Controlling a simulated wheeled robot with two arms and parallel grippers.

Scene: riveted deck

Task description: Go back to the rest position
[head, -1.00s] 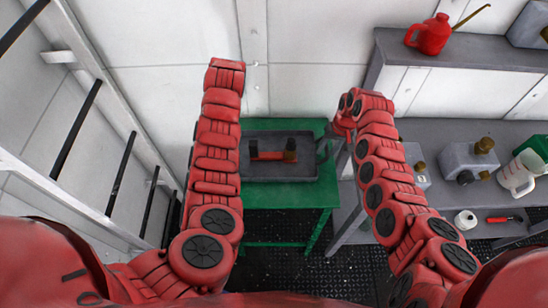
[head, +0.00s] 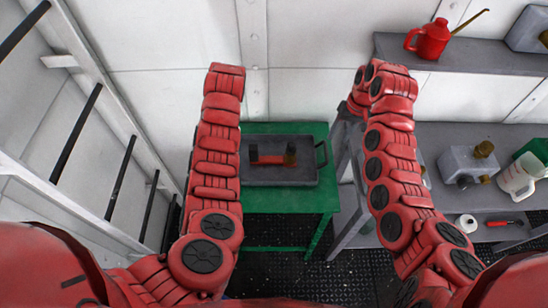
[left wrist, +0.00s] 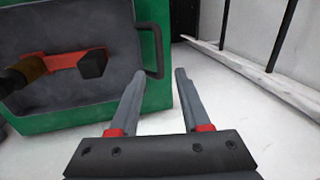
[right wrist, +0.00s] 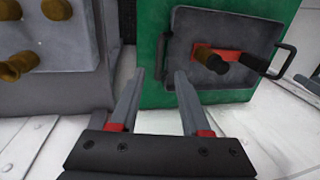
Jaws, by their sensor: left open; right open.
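My left arm (head: 213,170) stretches forward up the middle of the head view, left of the tray. Its gripper (left wrist: 160,72) shows in the left wrist view with its fingers apart and nothing between them. My right arm (head: 388,160) is raised on the right, past the table's right edge. Its gripper (right wrist: 160,73) shows in the right wrist view, also open and empty. The grey tray (head: 262,177) lies on the green table (head: 285,199). A red piece (head: 268,158) with a black end and a brownish end lies in the tray. Neither gripper holds the tray.
A red oil can (head: 430,40) stands on the upper shelf (head: 455,51). A ladder-like rail (head: 125,120) runs along the left.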

